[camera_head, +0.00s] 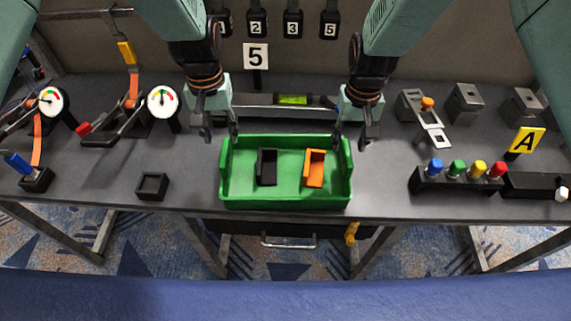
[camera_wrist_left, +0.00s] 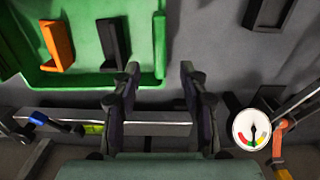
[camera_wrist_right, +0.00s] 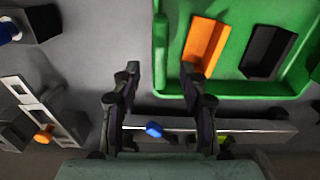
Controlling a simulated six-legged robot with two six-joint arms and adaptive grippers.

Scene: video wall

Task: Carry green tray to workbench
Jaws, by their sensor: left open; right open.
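The green tray (camera_head: 285,200) sits on the grey workbench (camera_head: 385,190) near its front edge. A black bracket (camera_head: 267,167) and an orange bracket (camera_head: 315,168) lie in it. My left gripper (camera_head: 219,135) is open above the tray's left end, and my right gripper (camera_head: 352,137) is open above its right end. In the left wrist view the fingers (camera_wrist_left: 158,85) straddle the line of the tray's end wall (camera_wrist_left: 159,45). In the right wrist view the fingers (camera_wrist_right: 160,85) do likewise at the other end wall (camera_wrist_right: 159,50). Neither gripper visibly holds the tray.
A level with a green vial (camera_head: 293,100) lies behind the tray. Gauges (camera_head: 162,101) and a small black square holder (camera_head: 152,186) are to the left. A block with coloured knobs (camera_head: 457,178), a yellow A sign (camera_head: 526,141) and metal blocks (camera_head: 465,103) are to the right.

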